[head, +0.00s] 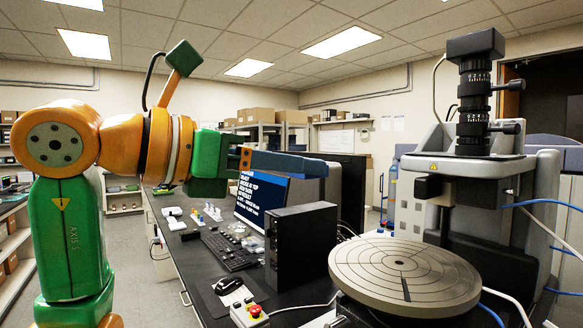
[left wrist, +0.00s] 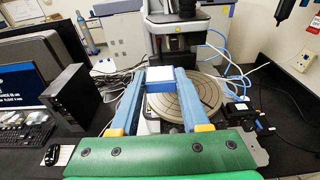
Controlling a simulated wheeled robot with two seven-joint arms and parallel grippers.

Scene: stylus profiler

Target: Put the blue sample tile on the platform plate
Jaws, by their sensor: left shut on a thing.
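My left gripper (head: 322,168) reaches in from the left in the head view, its blue fingers level and well above the bench. In the left wrist view the blue sample tile (left wrist: 160,87), with a pale upper face, sits between the fingertips, and the gripper is shut on it. In the head view the tile cannot be made out apart from the blue fingers. The round grey platform plate (head: 405,272) with ring lines lies lower and to the right of the gripper. It also shows below and beyond the tile in the left wrist view (left wrist: 206,98). Its visible top is bare. My right gripper is not in view.
The profiler column with its black lens (head: 475,95) stands behind the plate. A black computer tower (head: 300,245), a monitor (head: 262,205) and a keyboard (head: 228,249) stand left of the plate. A red-button box (head: 250,313) is at the front. Blue cables run at the right.

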